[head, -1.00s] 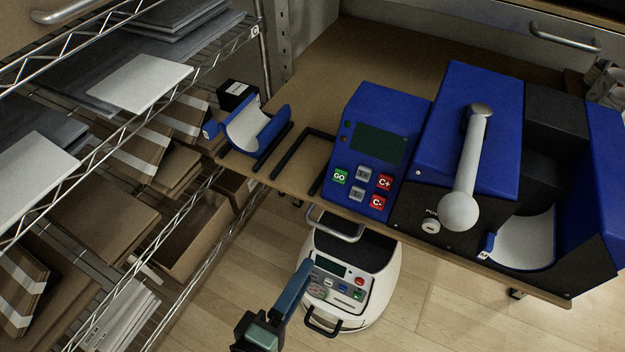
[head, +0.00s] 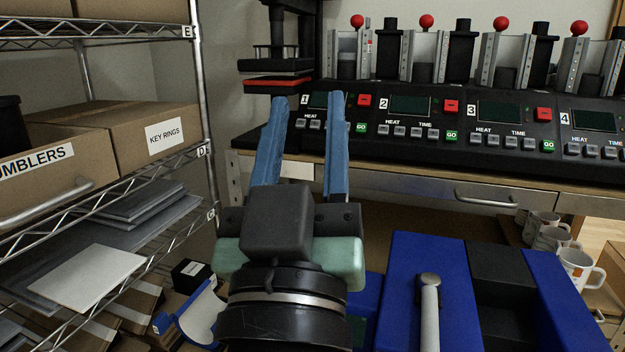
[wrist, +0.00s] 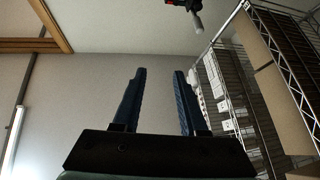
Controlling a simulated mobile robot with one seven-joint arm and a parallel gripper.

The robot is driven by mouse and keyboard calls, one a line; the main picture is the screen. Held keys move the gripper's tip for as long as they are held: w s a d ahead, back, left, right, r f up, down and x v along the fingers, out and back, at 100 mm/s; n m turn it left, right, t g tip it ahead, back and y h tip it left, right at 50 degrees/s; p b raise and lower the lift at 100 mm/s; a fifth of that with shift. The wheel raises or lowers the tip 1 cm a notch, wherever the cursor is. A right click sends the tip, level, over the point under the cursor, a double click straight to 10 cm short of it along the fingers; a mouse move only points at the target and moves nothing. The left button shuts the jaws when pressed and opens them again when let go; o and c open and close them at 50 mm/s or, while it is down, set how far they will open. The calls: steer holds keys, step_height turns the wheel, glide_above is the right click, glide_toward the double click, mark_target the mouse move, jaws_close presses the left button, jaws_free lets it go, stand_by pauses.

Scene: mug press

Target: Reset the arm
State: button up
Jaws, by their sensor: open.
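My gripper (head: 308,100) is raised in the middle of the head view, its two blue fingers pointing up and apart with nothing between them. It is in front of the press bench and hides part of it. In the wrist view the open fingers (wrist: 160,75) point toward a bare wall and ceiling. The blue mug press (head: 425,260) stands below and right of my gripper, its grey lever handle (head: 430,310) showing. A blue curved cradle with a white lining (head: 203,312) lies at the lower left, partly cut off by my wrist.
A row of numbered press stations (head: 420,125) with red knobs stands on the upper bench. White mugs (head: 578,268) stand at the right. A wire shelf (head: 208,150) with boxes and grey sheets is on the left, close to my arm.

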steer(key=s+r+t+y, duration=0.1)
steer(key=s+r+t, duration=0.2)
steer(key=s+r, duration=0.45)
step_height(320, 180, up, 27)
steer(key=w+p, duration=0.2)
steer(key=p, duration=2.4)
steer(key=shift+d+m+y, duration=0.2)
steer(key=shift+m+y, duration=0.2)
steer(key=shift+d, duration=0.1)
